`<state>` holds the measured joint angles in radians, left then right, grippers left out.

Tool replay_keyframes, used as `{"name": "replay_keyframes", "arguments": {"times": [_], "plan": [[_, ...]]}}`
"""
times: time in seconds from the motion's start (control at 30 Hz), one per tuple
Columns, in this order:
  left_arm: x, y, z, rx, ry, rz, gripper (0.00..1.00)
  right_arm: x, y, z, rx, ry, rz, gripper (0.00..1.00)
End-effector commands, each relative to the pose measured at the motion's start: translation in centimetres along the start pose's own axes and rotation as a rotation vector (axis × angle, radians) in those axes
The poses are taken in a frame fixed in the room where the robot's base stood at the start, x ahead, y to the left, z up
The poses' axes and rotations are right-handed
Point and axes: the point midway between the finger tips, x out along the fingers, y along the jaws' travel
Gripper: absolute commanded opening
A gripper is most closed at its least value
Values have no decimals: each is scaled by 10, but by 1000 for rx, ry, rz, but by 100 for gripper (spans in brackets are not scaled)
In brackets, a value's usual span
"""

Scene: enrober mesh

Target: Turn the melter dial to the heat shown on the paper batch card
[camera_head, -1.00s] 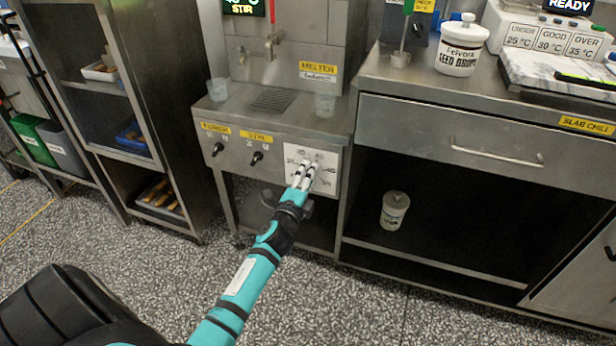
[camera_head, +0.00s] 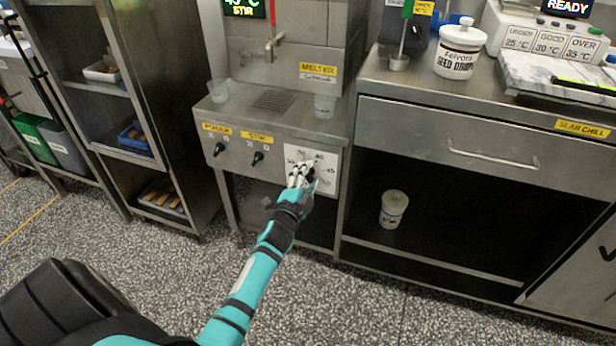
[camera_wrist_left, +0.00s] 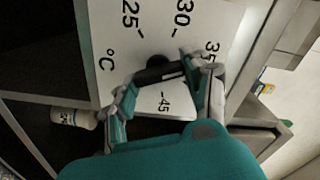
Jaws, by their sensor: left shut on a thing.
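The melter dial is a black knob (camera_wrist_left: 160,70) on a white plate (camera_head: 329,157) at the right of the melter front. The left wrist view shows 25, 30, 35, 45 and °C printed around it; the head view also shows 40. My left gripper (camera_head: 303,177) is shut on the knob, with one fingertip at each end of its bar in the wrist view. The fingers hide part of the knob, and I cannot tell which number its pointer faces. I cannot make out a paper batch card. My right gripper is not in view.
Two black switches (camera_head: 257,158) sit left of the plate. A steel counter (camera_head: 420,84) with a drawer adjoins on the right; a white tub (camera_head: 393,208) stands beneath. The floor in front is open.

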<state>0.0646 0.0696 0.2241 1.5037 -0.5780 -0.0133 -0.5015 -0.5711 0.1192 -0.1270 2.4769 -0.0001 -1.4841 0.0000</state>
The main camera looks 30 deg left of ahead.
Motion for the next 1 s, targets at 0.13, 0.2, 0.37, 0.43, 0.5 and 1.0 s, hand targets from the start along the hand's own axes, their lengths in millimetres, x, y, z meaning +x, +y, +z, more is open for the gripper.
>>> {"name": "replay_keyframes", "arguments": {"times": [0.13, 0.2, 0.37, 0.43, 0.5, 1.0], "plan": [[-1, 2, 1, 0, -2, 3, 17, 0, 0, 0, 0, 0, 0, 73], [-1, 2, 1, 0, -2, 3, 17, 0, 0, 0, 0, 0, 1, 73], [-1, 2, 1, 1, -2, 3, 62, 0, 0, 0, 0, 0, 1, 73], [0, 1, 1, 1, -2, 2, 71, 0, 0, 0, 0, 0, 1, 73], [0, 1, 1, 1, -1, 2, 73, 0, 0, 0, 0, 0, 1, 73], [-39, 3, 1, 1, -3, 5, 73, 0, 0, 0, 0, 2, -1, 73]]}}
